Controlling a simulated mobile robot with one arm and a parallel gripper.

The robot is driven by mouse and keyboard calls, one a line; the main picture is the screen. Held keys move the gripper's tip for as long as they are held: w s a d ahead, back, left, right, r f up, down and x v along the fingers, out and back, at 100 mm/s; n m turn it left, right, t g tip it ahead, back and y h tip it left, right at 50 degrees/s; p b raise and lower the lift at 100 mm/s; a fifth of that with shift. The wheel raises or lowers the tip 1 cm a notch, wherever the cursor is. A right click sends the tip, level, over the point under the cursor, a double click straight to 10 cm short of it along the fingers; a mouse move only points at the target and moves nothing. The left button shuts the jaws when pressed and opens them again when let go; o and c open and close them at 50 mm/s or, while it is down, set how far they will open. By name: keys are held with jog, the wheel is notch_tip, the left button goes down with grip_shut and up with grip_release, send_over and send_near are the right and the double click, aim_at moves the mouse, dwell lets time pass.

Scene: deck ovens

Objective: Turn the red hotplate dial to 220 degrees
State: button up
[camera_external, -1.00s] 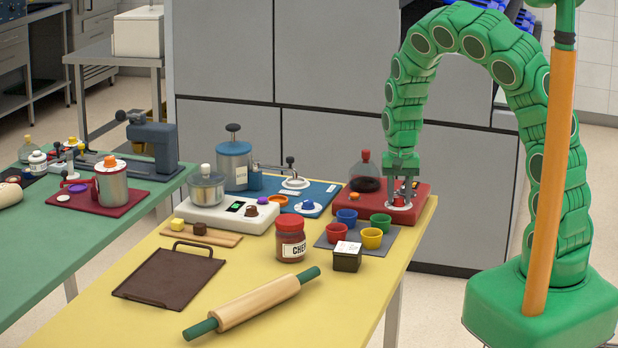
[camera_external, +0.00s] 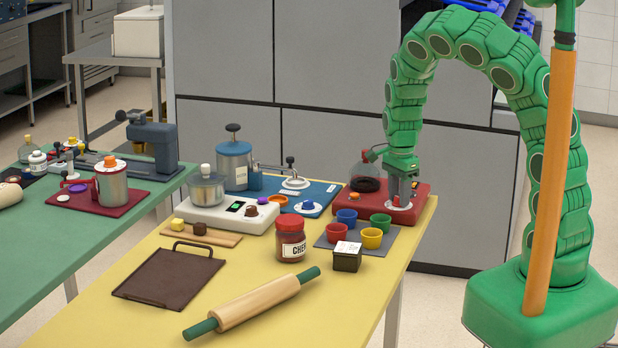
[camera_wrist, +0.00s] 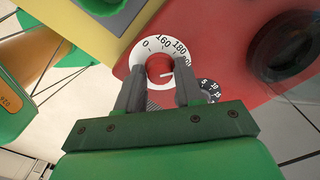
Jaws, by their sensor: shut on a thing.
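The red hotplate (camera_external: 421,187) stands at the right back of the yellow table. Its red dial (camera_wrist: 159,66) sits in a white ring with dark numbers; 0, 160 and 180 can be read in the wrist view. A pale mark on the dial points to the right, and the number there is not clear. My gripper (camera_wrist: 160,78) is shut on the dial, one finger on each side. In the external view my gripper (camera_external: 401,200) reaches down onto the hotplate's front right and hides most of the dial.
Coloured cups, including a green cup (camera_external: 381,222), stand close in front on a grey mat (camera_external: 330,240). A dark numbered scale (camera_wrist: 208,90) lies beside the dial.

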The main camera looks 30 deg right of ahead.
jog(key=m, duration=0.3)
jog(key=shift+m, duration=2.2)
jog(key=o, duration=1)
jog(key=shift+r, duration=0.1)
notch_tip(320, 180, up, 6)
jog(key=shift+w+r, duration=0.1)
jog(key=shift+r, duration=0.7)
